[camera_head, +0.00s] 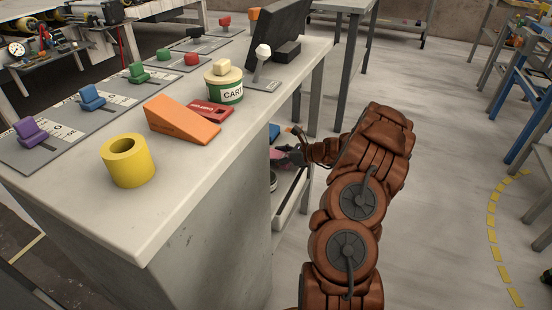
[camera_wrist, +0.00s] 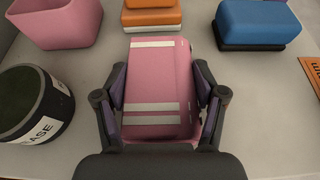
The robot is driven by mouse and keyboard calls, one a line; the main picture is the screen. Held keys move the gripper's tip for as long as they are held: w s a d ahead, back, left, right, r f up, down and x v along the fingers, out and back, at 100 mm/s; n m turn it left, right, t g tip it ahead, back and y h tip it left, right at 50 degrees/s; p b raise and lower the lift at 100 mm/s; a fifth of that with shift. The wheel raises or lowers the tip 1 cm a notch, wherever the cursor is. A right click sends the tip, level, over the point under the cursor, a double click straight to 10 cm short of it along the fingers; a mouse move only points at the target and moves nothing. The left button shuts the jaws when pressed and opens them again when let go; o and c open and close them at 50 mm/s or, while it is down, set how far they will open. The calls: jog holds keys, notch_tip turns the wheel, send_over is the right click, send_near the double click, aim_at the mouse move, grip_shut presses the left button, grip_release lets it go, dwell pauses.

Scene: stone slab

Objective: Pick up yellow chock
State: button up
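I see no clearly yellow chock in either view. An orange wedge (camera_head: 182,120) lies on the slab top in the head view. A yellow hollow cylinder (camera_head: 127,162) stands near the slab's front edge. My gripper (camera_head: 290,156) is low beside the slab, at a lower shelf. In the wrist view my gripper (camera_wrist: 160,90) is open, with its fingers on either side of a pink block (camera_wrist: 158,75) with white stripes. I cannot tell whether the fingers touch the block.
The slab top (camera_head: 175,210) also bears a red box (camera_head: 211,109), a green-and-white can (camera_head: 224,88) and several coloured levers. Around the pink block are a pink bin (camera_wrist: 55,22), a dark can (camera_wrist: 30,105), a blue block (camera_wrist: 257,22) and an orange block (camera_wrist: 151,16).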

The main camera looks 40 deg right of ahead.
aim_at(276, 155)
jog(key=shift+c, duration=0.3)
jog(key=shift+r, duration=0.3)
jog(key=shift+c, duration=0.6)
notch_tip(276, 155, up, 9)
jog(key=p, duration=0.3)
jog(key=shift+a+r, duration=0.1)
